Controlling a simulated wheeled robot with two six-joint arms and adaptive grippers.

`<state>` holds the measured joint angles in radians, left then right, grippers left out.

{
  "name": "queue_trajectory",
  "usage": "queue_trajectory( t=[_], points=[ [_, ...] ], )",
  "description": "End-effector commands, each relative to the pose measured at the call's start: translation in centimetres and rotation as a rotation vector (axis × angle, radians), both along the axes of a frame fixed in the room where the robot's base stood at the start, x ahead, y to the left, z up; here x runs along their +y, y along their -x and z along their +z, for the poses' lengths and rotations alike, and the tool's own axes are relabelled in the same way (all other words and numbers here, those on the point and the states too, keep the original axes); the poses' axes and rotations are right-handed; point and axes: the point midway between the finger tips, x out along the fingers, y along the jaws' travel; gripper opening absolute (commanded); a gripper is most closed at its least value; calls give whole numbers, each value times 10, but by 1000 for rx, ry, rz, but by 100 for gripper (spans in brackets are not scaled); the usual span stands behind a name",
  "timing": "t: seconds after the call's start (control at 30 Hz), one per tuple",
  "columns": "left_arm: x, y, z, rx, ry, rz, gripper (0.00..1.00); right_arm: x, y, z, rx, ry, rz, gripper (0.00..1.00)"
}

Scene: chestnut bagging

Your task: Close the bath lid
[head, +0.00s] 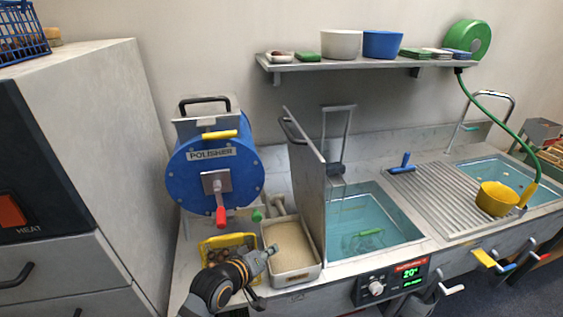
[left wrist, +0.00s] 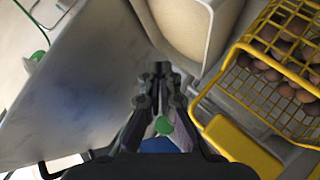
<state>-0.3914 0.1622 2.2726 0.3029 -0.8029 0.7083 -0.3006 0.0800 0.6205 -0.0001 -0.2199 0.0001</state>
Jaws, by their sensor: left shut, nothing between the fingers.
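The bath lid (head: 308,190) is a grey metal panel standing upright, swung open at the left edge of the bath. A dark handle (head: 289,131) is on its left face near the top. The bath (head: 385,221) is uncovered, with clear blue-green water and a basket with a green piece in it. My left gripper (head: 271,250) is at the front left, over the edge of the sand tray, left of and lower than the lid and apart from its handle. In the left wrist view its fingers (left wrist: 162,75) are shut with nothing between them. My right gripper is out of view.
A sand tray (head: 295,276) and a yellow basket of chestnuts (head: 204,248) stand by my left gripper. The blue polisher (head: 212,178) is behind them. A shelf (head: 345,65) hangs above the bath.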

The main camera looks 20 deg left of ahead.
Motion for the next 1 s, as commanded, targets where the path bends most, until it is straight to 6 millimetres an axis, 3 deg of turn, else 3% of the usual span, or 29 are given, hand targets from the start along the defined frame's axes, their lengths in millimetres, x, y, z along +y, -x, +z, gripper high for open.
queue_trajectory(
  t=[0.03, 0.13, 0.23, 0.33, 0.47, 0.67, 1.0],
  points=[
    [-2, -19, 25, -90, 140, 45, 0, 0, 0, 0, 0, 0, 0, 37],
    [1, -51, 86, -283, 513, 132, 0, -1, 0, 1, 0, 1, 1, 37],
    [16, -68, 147, -456, 904, 173, 0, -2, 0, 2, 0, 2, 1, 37],
    [35, -72, 188, -573, 1200, 172, 0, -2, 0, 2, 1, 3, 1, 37],
    [49, -71, 211, -642, 1385, 157, 0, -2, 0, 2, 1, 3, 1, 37],
    [51, -73, 217, -654, 1412, 153, 0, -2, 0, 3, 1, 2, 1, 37],
    [49, -124, 243, -654, 1409, 153, 0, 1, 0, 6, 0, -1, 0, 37]
  ],
)
